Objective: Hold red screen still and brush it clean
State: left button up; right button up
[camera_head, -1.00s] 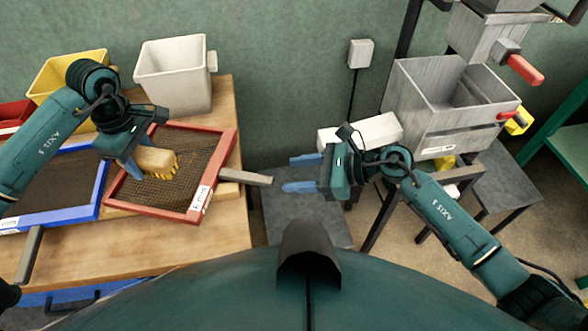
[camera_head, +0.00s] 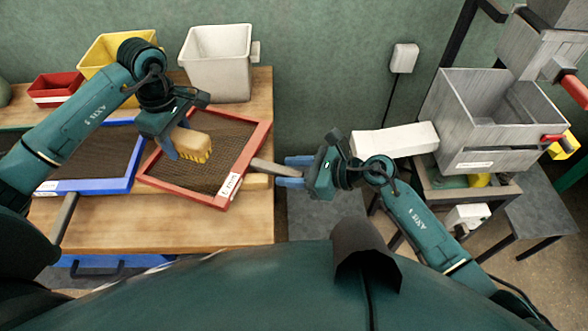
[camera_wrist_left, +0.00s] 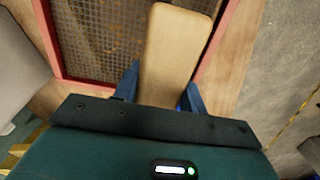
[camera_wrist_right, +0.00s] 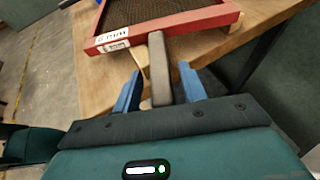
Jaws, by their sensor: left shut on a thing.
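The red screen (camera_head: 258,143), a red frame with dark mesh, lies on the wooden bench; its grey handle (camera_head: 272,167) sticks out to the right past the bench edge. My left gripper (camera_head: 180,145) is shut on a wooden brush (camera_head: 196,139) with yellow bristles, over the mesh; whether the bristles touch it is hard to tell. The brush's wooden back (camera_wrist_left: 172,55) also shows between the fingers in the left wrist view. My right gripper (camera_head: 292,172) is open, its fingers on either side of the handle's end. The right wrist view shows gaps beside the handle (camera_wrist_right: 158,70).
A blue-framed screen (camera_head: 90,186) lies to the left of the red one. White (camera_head: 217,65), yellow (camera_head: 112,50) and red (camera_head: 55,88) bins stand at the back of the bench. A grey hopper machine (camera_head: 490,115) stands at the right.

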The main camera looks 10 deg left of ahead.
grip_shut()
dwell(0.7)
dwell(0.8)
